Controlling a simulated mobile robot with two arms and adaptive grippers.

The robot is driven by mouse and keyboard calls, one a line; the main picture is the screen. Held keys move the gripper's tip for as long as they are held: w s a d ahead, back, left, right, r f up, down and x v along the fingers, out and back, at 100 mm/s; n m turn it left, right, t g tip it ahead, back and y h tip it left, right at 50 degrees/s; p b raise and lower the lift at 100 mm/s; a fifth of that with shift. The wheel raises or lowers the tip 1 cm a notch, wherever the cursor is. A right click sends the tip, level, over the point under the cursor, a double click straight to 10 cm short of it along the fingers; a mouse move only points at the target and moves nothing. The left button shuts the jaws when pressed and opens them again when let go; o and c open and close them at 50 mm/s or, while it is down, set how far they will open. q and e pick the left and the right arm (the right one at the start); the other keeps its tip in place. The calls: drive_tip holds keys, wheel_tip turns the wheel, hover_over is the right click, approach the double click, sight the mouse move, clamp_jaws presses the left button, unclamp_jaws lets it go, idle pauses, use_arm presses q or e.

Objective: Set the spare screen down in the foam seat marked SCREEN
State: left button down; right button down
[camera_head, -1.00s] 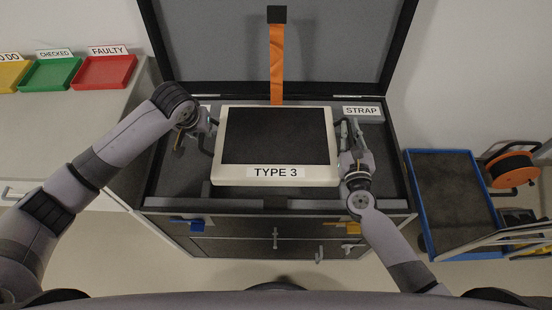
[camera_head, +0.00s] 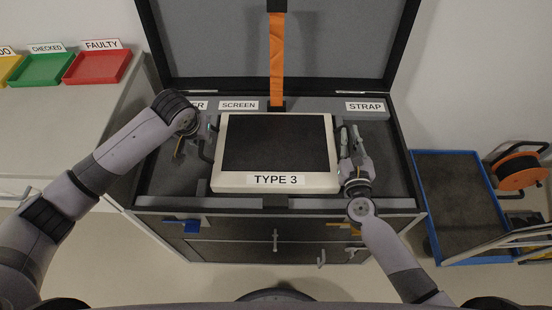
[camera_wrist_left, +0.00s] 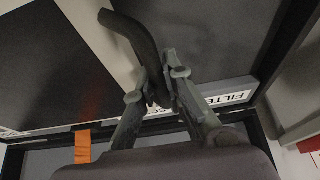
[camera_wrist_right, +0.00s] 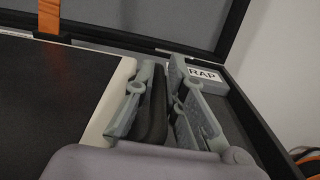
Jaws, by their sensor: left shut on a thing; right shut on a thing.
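The spare screen (camera_head: 275,142), a pale-framed dark panel labelled TYPE 3, is face up over the open case, covering the middle of its foam. The SCREEN label (camera_head: 238,105) shows behind its far left edge; the seat itself is hidden under the screen. I cannot tell whether the screen touches the foam. My left gripper (camera_head: 209,126) is shut on the left handle, a dark bar (camera_wrist_left: 137,35) in the left wrist view. My right gripper (camera_head: 348,137) is shut on the right handle (camera_wrist_right: 153,106), beside the screen's pale edge in the right wrist view.
The STRAP label (camera_head: 365,106) is at the case's back right, and a partly hidden FILTER label (camera_wrist_left: 232,98) at the back left. The raised lid (camera_head: 340,45) with an orange strap (camera_head: 277,60) stands behind. A blue-rimmed cart (camera_head: 455,152) is right; trays (camera_head: 97,67) are left.

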use_arm(q)
drive_tip(key=shift+f+b, duration=0.5)
drive_tip(key=shift+f, duration=0.1)
use_arm(e)
drive_tip(key=shift+f, duration=0.55)
use_arm(q)
drive_tip(key=c, duration=2.1)
unclamp_jaws()
drive_tip(key=shift+f, duration=0.15)
use_arm(e)
drive_tip(key=c, duration=2.1)
unclamp_jaws()
drive_tip(key=shift+f, duration=0.15)
use_arm(q)
drive_tip(key=shift+o, duration=1.3)
drive_tip(key=shift+s, duration=0.1)
use_arm(e)
drive_tip(key=shift+o, duration=1.3)
drive_tip(key=shift+s, duration=0.1)
use_arm(q)
drive_tip(key=shift+o, duration=0.9)
use_arm(e)
drive_tip(key=shift+o, duration=0.9)
use_arm(q)
drive_tip(key=v, duration=1.2)
use_arm(e)
wheel_tip(320, 180, up, 10)
drive_tip(key=shift+r, duration=0.1)
use_arm(q)
drive_tip(key=shift+s, duration=0.1)
